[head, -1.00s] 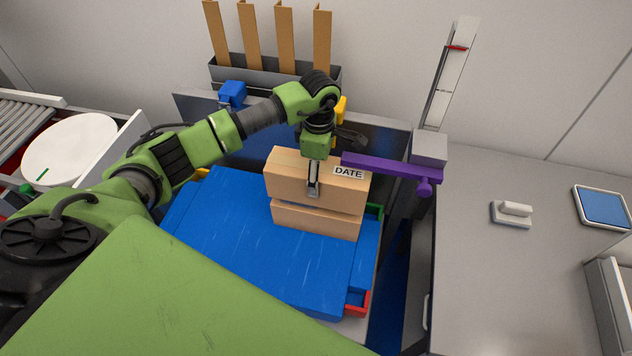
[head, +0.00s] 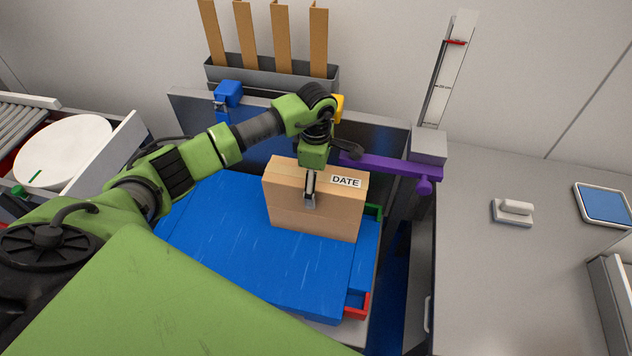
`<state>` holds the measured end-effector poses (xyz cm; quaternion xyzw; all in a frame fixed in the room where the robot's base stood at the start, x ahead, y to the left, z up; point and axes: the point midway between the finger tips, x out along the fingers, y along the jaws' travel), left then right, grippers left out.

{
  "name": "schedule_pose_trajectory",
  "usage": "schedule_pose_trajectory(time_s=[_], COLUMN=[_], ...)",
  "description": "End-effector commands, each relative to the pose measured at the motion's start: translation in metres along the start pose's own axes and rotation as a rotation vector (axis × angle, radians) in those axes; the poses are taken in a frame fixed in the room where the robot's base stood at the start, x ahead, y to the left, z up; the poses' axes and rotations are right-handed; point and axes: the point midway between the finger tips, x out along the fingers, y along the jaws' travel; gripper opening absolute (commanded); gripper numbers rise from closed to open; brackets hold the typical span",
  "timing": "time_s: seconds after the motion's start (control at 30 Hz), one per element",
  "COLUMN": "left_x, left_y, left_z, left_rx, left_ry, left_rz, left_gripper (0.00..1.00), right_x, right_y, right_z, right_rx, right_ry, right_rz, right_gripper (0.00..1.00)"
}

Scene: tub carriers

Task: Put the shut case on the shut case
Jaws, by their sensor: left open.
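The upper shut case (head: 287,182) is a tan cardboard box with a white DATE label on its front. It rests on the lower shut case (head: 310,221), also tan, with only a thin seam showing between them. The lower case stands on a blue surface. My left gripper (head: 310,200) comes down from above at the upper case, with one finger showing against its front face. It is open; its other finger is hidden behind the case. My right gripper is not in view.
The blue surface (head: 225,235) is bare left of the cases. Green and red corner pieces (head: 355,302) edge its right side. A purple bar (head: 395,168) juts out close behind the cases on the right. A grey counter (head: 490,270) lies further right.

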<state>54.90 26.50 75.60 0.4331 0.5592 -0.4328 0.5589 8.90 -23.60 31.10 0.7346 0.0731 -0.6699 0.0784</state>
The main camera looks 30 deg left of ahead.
Motion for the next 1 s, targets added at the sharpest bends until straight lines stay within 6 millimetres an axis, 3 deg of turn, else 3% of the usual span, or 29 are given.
schedule_pose_trajectory(time_s=[0.23, 0.7, 1.0], left_x=[-0.01, -0.102, -0.122], left_y=[0.001, 0.001, 0.0], left_z=[0.0, 0.0, 0.0], left_rx=[0.0, 0.001, 0.0], left_ry=[-0.001, 0.0, 0.0], left_rz=[0.002, 0.004, -0.001], left_gripper=[0.79, 0.79, 0.79], right_x=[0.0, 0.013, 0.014], right_y=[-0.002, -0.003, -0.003], right_z=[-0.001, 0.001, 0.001], right_rx=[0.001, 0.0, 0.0], right_ry=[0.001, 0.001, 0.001], right_rz=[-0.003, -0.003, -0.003], right_gripper=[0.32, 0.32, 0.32])
